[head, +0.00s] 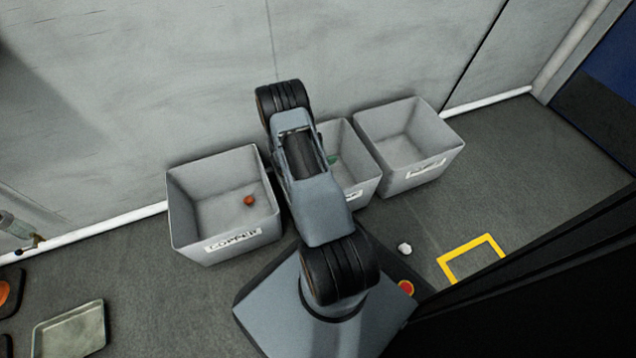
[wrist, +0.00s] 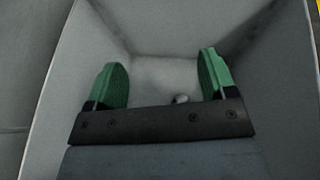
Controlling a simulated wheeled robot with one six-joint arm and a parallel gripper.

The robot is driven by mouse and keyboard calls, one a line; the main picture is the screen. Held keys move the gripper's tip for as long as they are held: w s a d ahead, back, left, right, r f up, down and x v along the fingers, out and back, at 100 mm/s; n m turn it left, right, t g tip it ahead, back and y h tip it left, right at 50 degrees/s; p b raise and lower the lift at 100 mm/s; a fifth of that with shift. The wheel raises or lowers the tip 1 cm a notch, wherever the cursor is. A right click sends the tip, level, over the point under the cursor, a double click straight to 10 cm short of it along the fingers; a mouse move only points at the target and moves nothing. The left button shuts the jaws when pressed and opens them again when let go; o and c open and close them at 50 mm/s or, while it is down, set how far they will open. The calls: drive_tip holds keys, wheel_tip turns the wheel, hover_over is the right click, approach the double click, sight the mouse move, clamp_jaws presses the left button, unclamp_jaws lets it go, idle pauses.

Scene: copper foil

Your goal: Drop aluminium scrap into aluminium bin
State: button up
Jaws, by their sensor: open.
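My gripper (wrist: 163,78) is open, its two green fingers spread wide over the inside of a pale grey bin (wrist: 90,45) in the wrist view. A small greyish lump (wrist: 181,99) shows low between the fingers, apart from both, apparently inside the bin. In the head view a green fingertip shows within the middle bin (head: 364,188), whose label is partly hidden by my arm. The right bin (head: 437,130) looks empty and its label is too blurred to read. A small white crumpled lump (head: 404,249) lies on the floor in front of the bins.
The left bin (head: 183,208), labelled COPPER, holds a small reddish piece (head: 249,201). A wall stands behind the bins. A yellow outline (head: 470,258) marks the floor at right. A shallow tray (head: 70,331) lies lower left. Floor between tray and bins is clear.

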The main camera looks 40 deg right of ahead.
drive_tip(key=p+v, duration=0.5)
drive_tip(key=v, duration=0.8)
drive_tip(key=shift+a+r, duration=0.2)
drive_tip(key=shift+a, duration=0.15)
